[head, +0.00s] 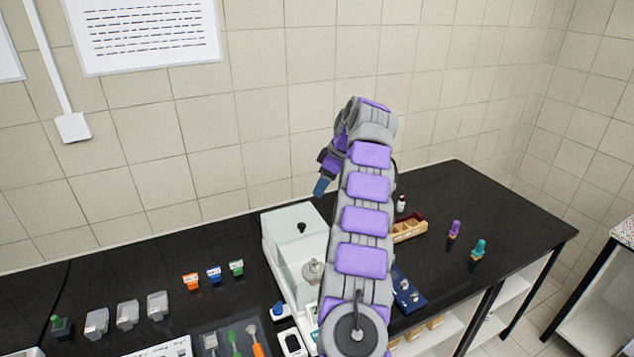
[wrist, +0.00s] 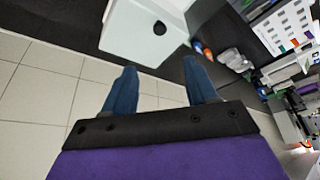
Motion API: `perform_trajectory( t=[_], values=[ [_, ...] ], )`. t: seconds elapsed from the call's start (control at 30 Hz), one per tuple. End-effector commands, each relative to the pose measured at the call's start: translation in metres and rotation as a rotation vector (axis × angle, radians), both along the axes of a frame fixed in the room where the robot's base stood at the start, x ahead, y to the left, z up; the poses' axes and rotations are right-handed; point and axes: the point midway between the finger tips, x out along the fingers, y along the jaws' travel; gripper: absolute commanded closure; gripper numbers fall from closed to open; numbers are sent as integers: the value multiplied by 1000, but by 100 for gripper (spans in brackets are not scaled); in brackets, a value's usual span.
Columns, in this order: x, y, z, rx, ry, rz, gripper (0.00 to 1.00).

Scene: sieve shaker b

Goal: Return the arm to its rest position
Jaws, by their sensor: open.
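My arm, grey with purple pads, reaches up and forward over the black bench in the head view. My gripper (head: 320,186) hangs from the bent wrist, left of the arm and above the white balance box. In the wrist view my gripper (wrist: 162,92) shows two blue fingers spread apart with nothing between them. Beyond the fingers are the bench edge and the tiled floor. The arm hides part of the bench behind and below it.
The black bench (head: 150,245) carries a white balance box (head: 292,235), also in the wrist view (wrist: 150,30), a wooden rack (head: 408,229), a blue tray (head: 406,292), a purple-topped brush (head: 454,229) and a teal-topped one (head: 478,250). Grey containers (head: 127,314) stand left. The tiled wall (head: 250,110) is behind.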

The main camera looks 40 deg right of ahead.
Motion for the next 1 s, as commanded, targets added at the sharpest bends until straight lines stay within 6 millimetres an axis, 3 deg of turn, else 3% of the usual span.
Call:
perform_trajectory(
  t=[0.27,0.43,0.77,1.0],
  values=[
    [0,1,0,1,1,-1,43],
    [3,24,8,29,11,-9,43],
    [-8,140,31,129,109,-69,43],
    [-45,222,34,154,211,-116,43]
  ],
)
